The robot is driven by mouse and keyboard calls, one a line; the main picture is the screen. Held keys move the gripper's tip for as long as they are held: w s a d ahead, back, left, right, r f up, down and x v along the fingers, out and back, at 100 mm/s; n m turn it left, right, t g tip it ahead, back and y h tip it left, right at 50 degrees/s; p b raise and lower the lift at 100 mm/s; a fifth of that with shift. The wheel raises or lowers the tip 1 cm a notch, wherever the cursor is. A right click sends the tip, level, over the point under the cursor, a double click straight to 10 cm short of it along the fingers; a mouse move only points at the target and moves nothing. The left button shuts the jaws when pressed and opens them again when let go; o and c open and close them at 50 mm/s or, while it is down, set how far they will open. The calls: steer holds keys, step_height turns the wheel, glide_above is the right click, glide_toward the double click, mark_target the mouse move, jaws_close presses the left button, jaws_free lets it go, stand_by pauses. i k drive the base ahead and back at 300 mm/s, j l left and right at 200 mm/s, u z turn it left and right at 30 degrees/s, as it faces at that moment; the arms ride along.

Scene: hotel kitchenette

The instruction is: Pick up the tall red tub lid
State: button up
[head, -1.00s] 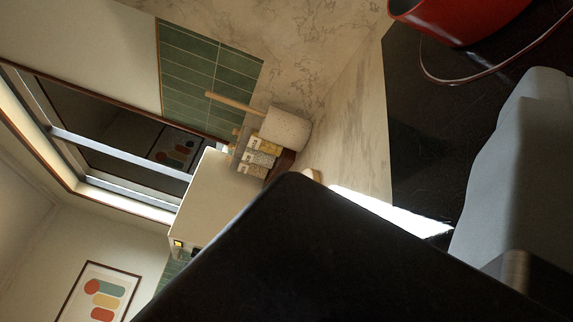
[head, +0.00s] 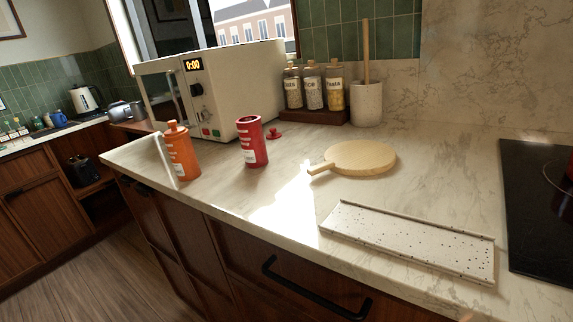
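A tall red tub (head: 252,141) stands upright on the marble counter, left of centre in the head view, with its top uncovered. A small red lid with a knob (head: 273,133) lies on the counter just behind and to the right of the tub. Part of the lid's edge is close to the tub in the picture; I cannot tell whether they touch. An orange tub (head: 181,152) with its lid on stands to the left. My gripper is not in the picture.
A microwave (head: 222,90) stands behind the tubs. A round wooden board (head: 360,157) and a speckled tray (head: 408,240) lie to the right. Spice jars (head: 312,88) and a utensil crock (head: 367,102) stand at the back. A black hob (head: 540,210) is at the right.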

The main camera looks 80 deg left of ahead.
mark_target(274, 135)
steer(key=u, duration=1.45)
steer(key=i+j+u, duration=0.1)
steer(key=j+u, duration=0.15)
steer(key=i+j+u, duration=0.25)
steer(key=j, duration=0.2)
steer(key=k+j, duration=0.05)
steer(key=k, duration=0.05)
